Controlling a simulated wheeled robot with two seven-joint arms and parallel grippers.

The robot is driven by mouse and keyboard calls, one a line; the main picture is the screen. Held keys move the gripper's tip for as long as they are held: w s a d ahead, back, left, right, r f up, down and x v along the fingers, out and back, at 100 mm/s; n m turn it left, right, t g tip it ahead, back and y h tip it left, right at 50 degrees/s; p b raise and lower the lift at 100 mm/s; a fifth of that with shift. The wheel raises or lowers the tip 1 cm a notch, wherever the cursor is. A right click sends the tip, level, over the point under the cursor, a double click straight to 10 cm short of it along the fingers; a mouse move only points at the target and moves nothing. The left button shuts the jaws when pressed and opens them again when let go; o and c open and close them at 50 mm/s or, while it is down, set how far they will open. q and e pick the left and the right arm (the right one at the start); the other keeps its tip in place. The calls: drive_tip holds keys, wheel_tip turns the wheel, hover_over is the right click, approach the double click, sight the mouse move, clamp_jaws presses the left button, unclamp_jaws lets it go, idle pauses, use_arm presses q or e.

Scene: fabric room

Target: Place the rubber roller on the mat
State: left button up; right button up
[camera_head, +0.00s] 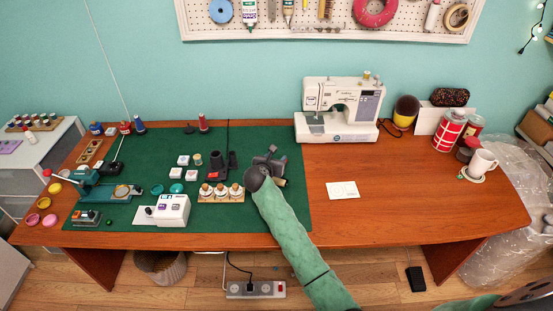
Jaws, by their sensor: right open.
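The green mat (145,150) covers the left and middle part of the wooden table. My right arm comes in from the bottom, and its dark right gripper (269,161) is over the mat's right part, open. Black upright pieces (223,161) stand just left of it, apart from the gripper. I cannot pick out the rubber roller for certain; the things beside the gripper are small and dark, and the wrist hides some of the mat. My left gripper is not in view.
A wooden holder with white-topped jars (221,192) stands left of my right wrist. A sewing machine (339,109) stands behind, right of the mat. A white card (342,190) lies on bare table.

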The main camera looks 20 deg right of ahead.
drive_tip(key=shift+b+v, duration=0.35)
drive_tip(key=shift+v, duration=0.9)
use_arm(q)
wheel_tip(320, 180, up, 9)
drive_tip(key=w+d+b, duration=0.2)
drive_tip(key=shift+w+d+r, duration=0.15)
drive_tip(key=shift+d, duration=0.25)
use_arm(e)
drive_tip(key=v, duration=0.8)
drive_tip(key=shift+s+r, duration=0.15)
drive_tip(key=shift+s, duration=0.05)
drive_tip(key=shift+a, duration=0.1)
